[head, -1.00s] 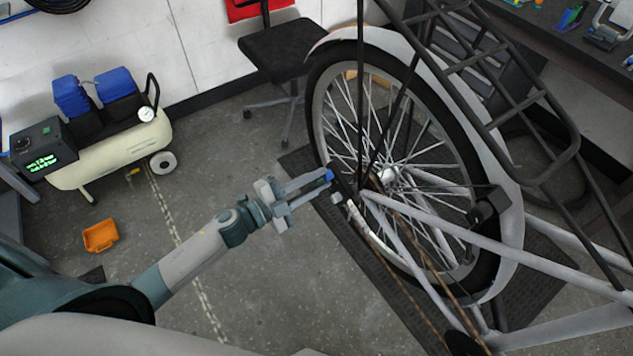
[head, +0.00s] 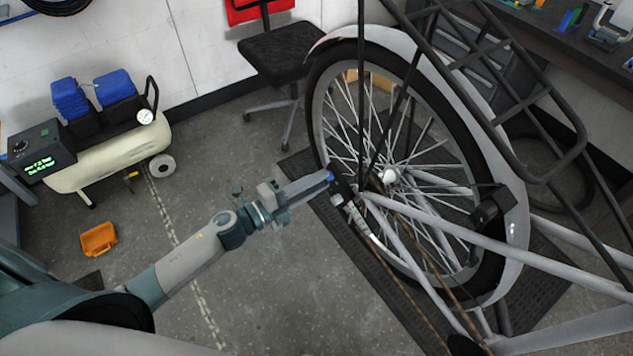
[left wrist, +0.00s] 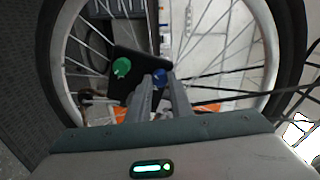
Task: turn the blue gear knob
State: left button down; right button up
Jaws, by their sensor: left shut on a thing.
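The blue gear knob (head: 330,176) is small and sits at the bike's rear hub, partly covered by my fingertips. It also shows in the left wrist view (left wrist: 159,76), on a black plate (left wrist: 133,75) beside a green knob (left wrist: 121,67). My left gripper (head: 327,179) reaches in from the left, with its fingers shut on the blue knob. In the left wrist view its two fingers (left wrist: 163,84) run up to the knob. How far the knob is turned cannot be told. My right gripper is not in view.
The rear wheel (head: 400,170) and the grey frame tubes (head: 470,240) stand just right of the gripper. A compressor (head: 105,150), an orange tray (head: 98,239) and a black chair (head: 275,55) stand around. The floor at lower middle is clear.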

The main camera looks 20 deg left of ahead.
pick_arm(q)
jog(key=c, duration=1.6)
grip_release()
jog(key=shift+s, duration=0.1)
